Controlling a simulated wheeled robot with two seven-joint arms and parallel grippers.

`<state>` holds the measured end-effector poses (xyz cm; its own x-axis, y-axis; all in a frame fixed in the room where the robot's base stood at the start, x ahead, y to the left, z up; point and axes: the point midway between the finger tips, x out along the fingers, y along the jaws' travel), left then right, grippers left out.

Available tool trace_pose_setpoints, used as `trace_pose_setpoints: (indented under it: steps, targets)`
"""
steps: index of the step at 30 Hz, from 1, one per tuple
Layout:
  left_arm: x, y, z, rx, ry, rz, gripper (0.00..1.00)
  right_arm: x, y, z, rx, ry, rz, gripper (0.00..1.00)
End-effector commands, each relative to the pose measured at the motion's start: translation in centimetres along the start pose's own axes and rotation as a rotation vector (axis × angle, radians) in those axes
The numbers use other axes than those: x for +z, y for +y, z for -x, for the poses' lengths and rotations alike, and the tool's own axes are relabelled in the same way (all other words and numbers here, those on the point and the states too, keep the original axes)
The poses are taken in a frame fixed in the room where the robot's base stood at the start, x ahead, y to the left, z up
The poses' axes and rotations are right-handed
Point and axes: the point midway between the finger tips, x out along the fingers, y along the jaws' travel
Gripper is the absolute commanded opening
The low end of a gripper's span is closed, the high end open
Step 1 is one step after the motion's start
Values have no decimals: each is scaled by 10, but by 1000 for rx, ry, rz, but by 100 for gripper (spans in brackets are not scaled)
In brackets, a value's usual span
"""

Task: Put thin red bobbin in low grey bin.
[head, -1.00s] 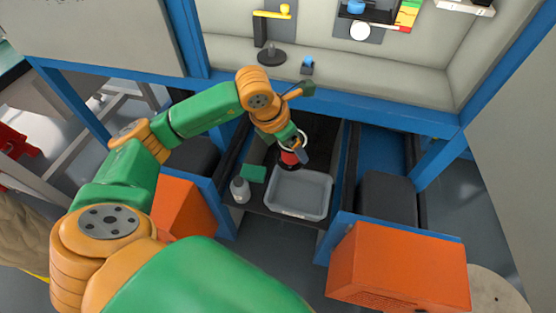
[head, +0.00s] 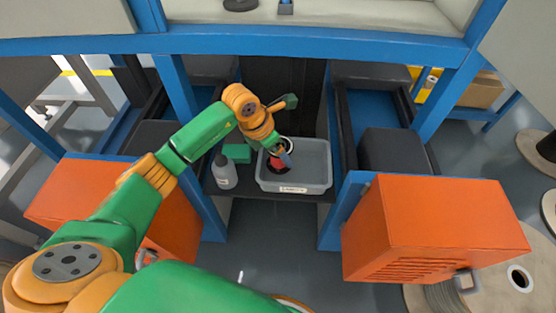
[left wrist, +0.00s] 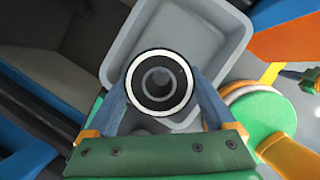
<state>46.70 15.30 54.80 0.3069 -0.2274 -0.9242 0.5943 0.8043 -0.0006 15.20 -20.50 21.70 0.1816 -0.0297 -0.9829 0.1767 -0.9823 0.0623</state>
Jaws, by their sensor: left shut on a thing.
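The thin red bobbin (head: 277,164) is upright in my left gripper (head: 284,152), over the left part of the low grey bin (head: 322,184). Its lower end overlaps the inside of the bin in the head view; I cannot tell whether it touches the floor. In the left wrist view the bobbin (left wrist: 160,80) shows end-on as a dark disc with a white ring, and the two blue-grey fingers close on it from both sides. The bin (left wrist: 198,28) lies beyond it and looks empty otherwise. My right gripper is in neither view.
A grey-white bottle (head: 224,172) and a green box (head: 237,153) stand left of the bin on the dark shelf. Orange boxes (head: 430,230) flank the opening. A blue beam (head: 300,46) crosses above the shelf.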

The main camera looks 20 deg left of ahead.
Motion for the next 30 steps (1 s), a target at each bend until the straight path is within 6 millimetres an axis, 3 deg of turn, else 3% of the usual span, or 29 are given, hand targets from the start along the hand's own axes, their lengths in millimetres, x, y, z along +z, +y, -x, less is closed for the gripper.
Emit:
trace_pose_setpoints:
  steps: [6,17,18,19,26,30]
  targets:
    - [-13,5,-34,-2,1,0,34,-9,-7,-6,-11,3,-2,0]
    - [-14,6,-38,1,0,-1,34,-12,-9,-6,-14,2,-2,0]
    - [-14,5,-37,1,0,-1,96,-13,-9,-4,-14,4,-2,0]
    - [-14,5,-37,1,0,-1,100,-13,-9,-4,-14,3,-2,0]
    - [-13,5,-36,0,0,0,100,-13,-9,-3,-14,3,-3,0]
    - [-11,6,-21,2,-2,-1,100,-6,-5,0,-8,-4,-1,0]
